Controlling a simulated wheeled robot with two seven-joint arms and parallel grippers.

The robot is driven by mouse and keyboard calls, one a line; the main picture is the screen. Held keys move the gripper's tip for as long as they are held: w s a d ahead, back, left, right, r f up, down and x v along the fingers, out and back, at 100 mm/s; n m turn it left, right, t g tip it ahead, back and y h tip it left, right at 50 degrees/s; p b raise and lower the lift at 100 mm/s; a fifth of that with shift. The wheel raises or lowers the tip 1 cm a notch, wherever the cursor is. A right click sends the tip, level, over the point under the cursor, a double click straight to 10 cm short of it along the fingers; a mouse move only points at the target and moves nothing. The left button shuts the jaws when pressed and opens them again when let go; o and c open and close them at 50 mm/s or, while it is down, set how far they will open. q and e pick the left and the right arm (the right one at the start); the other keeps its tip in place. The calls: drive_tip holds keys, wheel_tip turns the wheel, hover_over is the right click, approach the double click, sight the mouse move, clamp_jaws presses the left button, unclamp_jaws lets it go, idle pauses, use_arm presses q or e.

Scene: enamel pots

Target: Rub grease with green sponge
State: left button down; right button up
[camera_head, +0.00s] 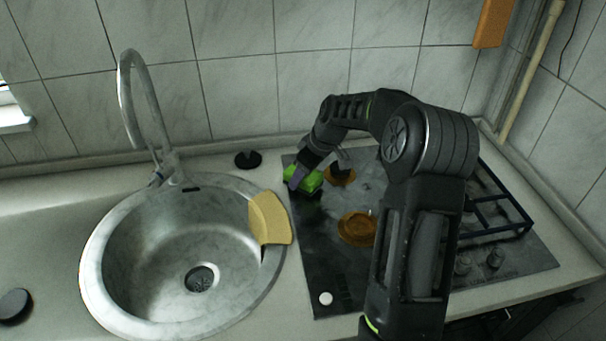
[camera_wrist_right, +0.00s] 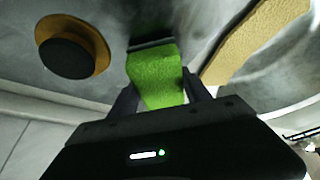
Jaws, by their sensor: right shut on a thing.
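The green sponge (camera_head: 304,179) is at the back left of the dark stove top (camera_head: 330,272). My right gripper (camera_head: 298,174) is shut on it. In the right wrist view the sponge (camera_wrist_right: 156,78) sits between the two fingers of the right gripper (camera_wrist_right: 157,92). I cannot tell whether the sponge touches the stove surface. Brown greasy-looking patches show around the back burner (camera_head: 341,176) and the front burner (camera_head: 357,229). The back burner with its brown ring (camera_wrist_right: 72,48) also shows in the wrist view. My left gripper is not in view.
A yellow cloth (camera_head: 269,219) hangs over the right rim of the round sink (camera_head: 100,290). A tall faucet (camera_head: 140,110) stands behind the sink. A black stopper (camera_head: 248,159) lies on the counter near the wall. A pan grate (camera_head: 505,212) covers the stove's right side.

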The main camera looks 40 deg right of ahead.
sight(308, 183)
drive_tip(key=shift+f+b, duration=0.35)
drive_tip(key=shift+f, duration=0.15)
drive_tip(key=shift+s, duration=0.1)
drive_tip(key=shift+s+a+b, duration=0.45)
drive_tip(key=shift+s+b, duration=0.1)
drive_tip(key=shift+s, duration=0.2)
drive_tip(key=shift+s+a+r+b, duration=0.1)
drive_tip(key=shift+s+a+b, duration=0.35)
drive_tip(key=shift+s, duration=0.5)
drive_tip(key=shift+a, duration=0.1)
drive_tip(key=shift+f, duration=0.2)
drive_tip(key=shift+r, duration=0.1)
